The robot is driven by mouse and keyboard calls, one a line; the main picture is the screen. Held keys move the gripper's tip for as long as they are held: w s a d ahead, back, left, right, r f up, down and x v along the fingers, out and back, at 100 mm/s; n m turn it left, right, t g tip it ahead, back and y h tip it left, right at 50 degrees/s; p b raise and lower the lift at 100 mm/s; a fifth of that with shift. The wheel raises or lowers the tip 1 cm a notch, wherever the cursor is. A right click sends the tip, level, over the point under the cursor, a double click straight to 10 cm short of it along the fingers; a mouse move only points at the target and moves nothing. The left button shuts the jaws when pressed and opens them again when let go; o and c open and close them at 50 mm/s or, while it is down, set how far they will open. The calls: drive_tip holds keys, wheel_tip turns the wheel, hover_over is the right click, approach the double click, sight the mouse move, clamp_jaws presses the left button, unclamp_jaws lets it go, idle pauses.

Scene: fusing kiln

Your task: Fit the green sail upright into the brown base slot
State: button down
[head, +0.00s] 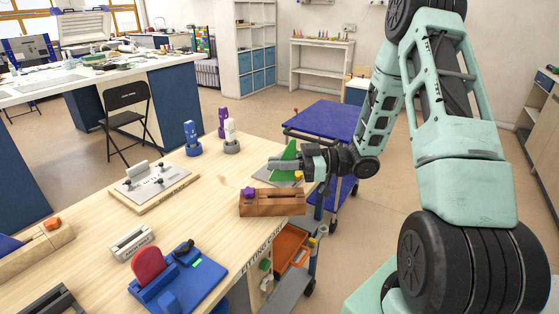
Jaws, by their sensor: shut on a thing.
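The green sail (289,152) is in my gripper (284,164), in the head view at the right end of the wooden table. My gripper reaches in from the right and is shut on it. The sail stands roughly upright, its tapered top above the fingers; the fingers hide part of its lower portion. A brown block (272,204), which looks like the brown base, sits on the table nearer the camera, below the sail in the picture. A small purple piece (248,192) is at its left end. I cannot make out the slot clearly.
A grey plate (297,181) lies under the gripper. A grey fixture board (155,187), blue and white-purple upright pieces (192,138) (231,137), and a blue base with a red piece (150,267) share the table (215,215). A blue cart (322,118) stands behind.

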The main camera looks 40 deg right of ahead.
sight(280, 176)
drive_tip(key=shift+f+b, duration=1.05)
drive_tip(key=shift+f, duration=0.9)
drive_tip(key=shift+f+b, duration=0.9)
drive_tip(key=shift+f, duration=1.1)
idle(0.5)
drive_tip(key=c, duration=1.5)
unclamp_jaws()
drive_tip(key=shift+o, duration=0.2)
drive_tip(key=b+v, duration=0.1)
drive_tip(key=v, duration=1.6)
drive_tip(key=shift+s, duration=0.2)
drive_tip(key=shift+d, duration=0.2)
